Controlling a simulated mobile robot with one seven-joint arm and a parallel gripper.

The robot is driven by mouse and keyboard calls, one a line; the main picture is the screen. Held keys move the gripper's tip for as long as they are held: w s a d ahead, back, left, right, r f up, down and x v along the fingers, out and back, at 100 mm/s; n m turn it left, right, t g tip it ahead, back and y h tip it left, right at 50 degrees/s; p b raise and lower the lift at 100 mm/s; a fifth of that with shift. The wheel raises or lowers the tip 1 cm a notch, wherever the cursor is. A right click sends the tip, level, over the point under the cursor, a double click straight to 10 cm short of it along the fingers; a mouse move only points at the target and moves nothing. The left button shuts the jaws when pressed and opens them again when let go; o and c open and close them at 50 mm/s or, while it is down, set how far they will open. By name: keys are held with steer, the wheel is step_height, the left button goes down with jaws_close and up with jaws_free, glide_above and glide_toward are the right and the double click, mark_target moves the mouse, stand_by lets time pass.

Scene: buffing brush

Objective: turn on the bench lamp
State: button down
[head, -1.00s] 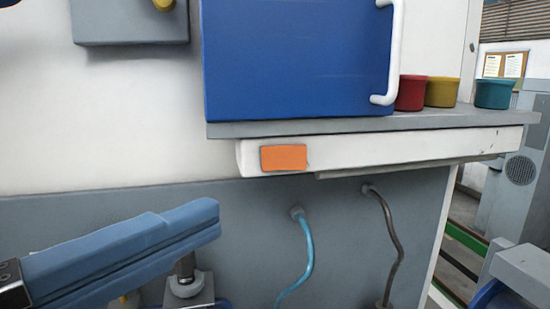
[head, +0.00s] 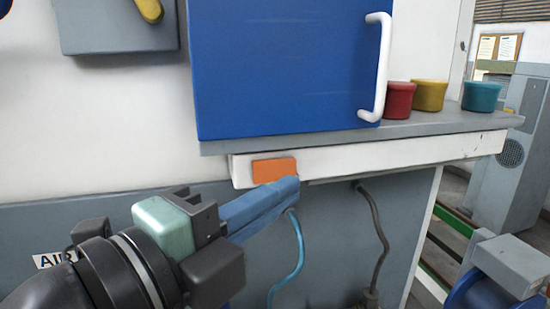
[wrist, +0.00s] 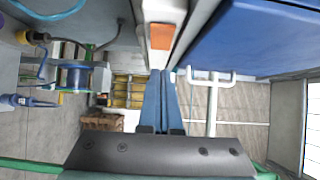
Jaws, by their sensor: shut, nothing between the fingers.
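The bench lamp is a long white bar (head: 400,154) fixed under the grey shelf. An orange rectangular switch (head: 274,170) sits on its front near the left end. The switch also shows in the wrist view (wrist: 162,37), just beyond the fingertips. My gripper (head: 290,187) has long blue fingers pressed together with nothing between them. In the wrist view the tips (wrist: 161,74) lie short of the switch, with a small gap in the picture. I cannot tell whether they touch the lamp.
A blue cabinet (head: 280,70) with a white handle (head: 381,75) stands on the shelf (head: 430,129) above the lamp. Red (head: 398,100), yellow (head: 429,95) and teal (head: 481,96) pots stand to its right. A blue hose (head: 296,250) and a dark cable (head: 378,235) hang below.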

mark_target(291, 172)
steer(key=shift+w+a+p, duration=0.2)
steer(key=shift+w+p, duration=0.05)
steer(key=shift+w, duration=0.45)
steer(key=shift+w+a+p, duration=0.15)
steer(key=shift+w+p, duration=0.1)
steer(key=shift+w, duration=0.45)
steer(key=shift+w+d+f+n+t+y+b, duration=0.15)
steer(key=shift+w+n+t+y+b, duration=0.2)
steer(key=shift+n+y+b, duration=0.2)
steer(key=shift+s, duration=0.1)
